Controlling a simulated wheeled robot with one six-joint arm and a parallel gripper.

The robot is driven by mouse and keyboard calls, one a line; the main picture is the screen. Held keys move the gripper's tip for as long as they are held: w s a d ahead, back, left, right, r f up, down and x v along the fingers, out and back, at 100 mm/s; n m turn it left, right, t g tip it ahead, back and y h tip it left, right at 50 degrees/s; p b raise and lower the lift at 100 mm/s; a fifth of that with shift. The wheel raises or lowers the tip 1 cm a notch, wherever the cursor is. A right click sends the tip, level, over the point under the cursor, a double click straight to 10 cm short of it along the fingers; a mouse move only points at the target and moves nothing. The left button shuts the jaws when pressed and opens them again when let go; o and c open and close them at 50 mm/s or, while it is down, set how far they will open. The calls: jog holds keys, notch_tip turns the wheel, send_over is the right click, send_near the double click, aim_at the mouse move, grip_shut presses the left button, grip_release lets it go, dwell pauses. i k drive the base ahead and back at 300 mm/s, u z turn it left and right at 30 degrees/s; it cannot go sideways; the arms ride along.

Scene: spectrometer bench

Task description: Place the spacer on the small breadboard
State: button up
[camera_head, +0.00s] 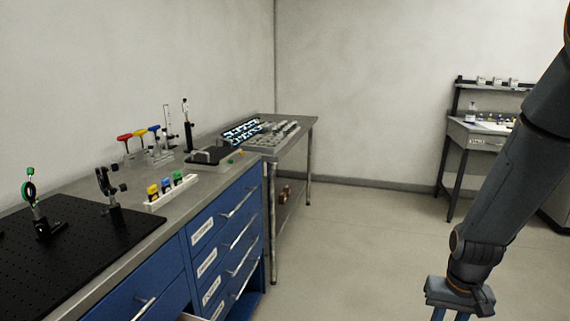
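My gripper (452,312) is at the bottom right of the view, over the floor and well apart from the bench. Its fingers are cut off by the bottom edge, so I cannot see whether they are apart or hold anything. A large black perforated breadboard (75,250) lies on the bench at the left. A smaller black plate (205,158) with a light handle lies farther back on the bench; I cannot tell if it is the small breadboard. I cannot pick out the spacer for sure.
Optic mounts (110,190) stand on the large breadboard. A white rack (171,191) with coloured items and several coloured-handled drivers (140,135) stand behind. Blue drawers (222,240) front the bench. A side table (310,121) adjoins it. Open floor (355,230) lies between bench and far desk (480,140).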

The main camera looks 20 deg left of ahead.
aim_at(214, 154)
jog(key=i, duration=2.55)
jog(key=u, duration=2.9)
